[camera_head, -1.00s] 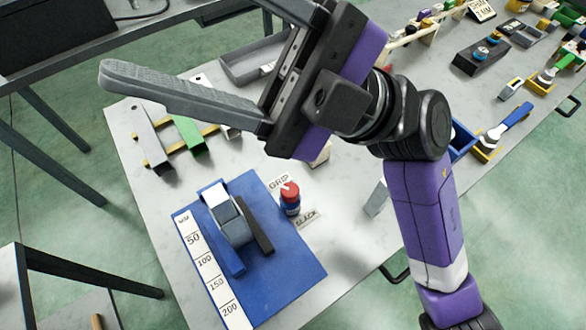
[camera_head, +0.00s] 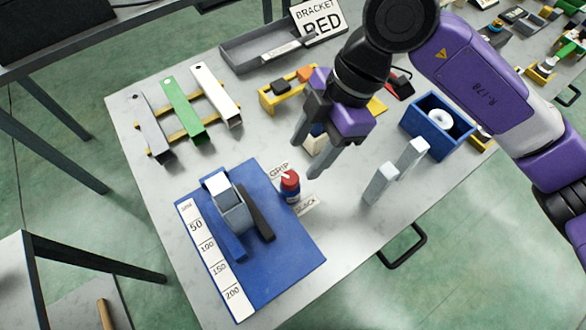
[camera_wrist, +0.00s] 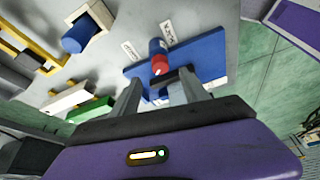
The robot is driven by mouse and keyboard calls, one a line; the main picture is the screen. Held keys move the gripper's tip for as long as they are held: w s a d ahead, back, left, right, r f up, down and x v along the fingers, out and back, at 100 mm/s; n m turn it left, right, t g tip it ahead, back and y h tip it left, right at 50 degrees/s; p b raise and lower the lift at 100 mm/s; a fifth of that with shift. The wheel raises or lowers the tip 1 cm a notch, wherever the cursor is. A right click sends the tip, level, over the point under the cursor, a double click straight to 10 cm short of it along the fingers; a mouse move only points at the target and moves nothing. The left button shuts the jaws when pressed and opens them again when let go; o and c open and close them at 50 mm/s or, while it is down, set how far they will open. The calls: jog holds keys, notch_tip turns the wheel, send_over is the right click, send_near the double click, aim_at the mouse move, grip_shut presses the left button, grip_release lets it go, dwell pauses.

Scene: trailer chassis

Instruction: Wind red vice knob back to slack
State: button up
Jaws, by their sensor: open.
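The red vice knob (camera_head: 290,181) stands on a dark blue base at the right edge of the blue vice board (camera_head: 290,255), between the labels GRIP (camera_head: 279,171) and SLACK (camera_head: 306,206). A pale mark shows on its top. The vice (camera_head: 232,210) has a grey block and dark and blue jaws beside a printed scale. My gripper (camera_head: 306,160) is open and empty, pointing down, above and behind the knob, apart from it. In the wrist view the red knob (camera_wrist: 160,66) lies ahead of and between the fingers (camera_wrist: 163,92).
Coloured bars (camera_head: 183,110) lie on a yellow rack at the left. Two grey upright blocks (camera_head: 396,172) and a blue bin (camera_head: 437,125) stand at the right. The table is bare just right of the board.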

aim_at(291, 177)
jog(key=x, duration=0.7)
jog(key=shift+a+p, duration=0.15)
jog(key=shift+p, duration=0.25)
grip_shut()
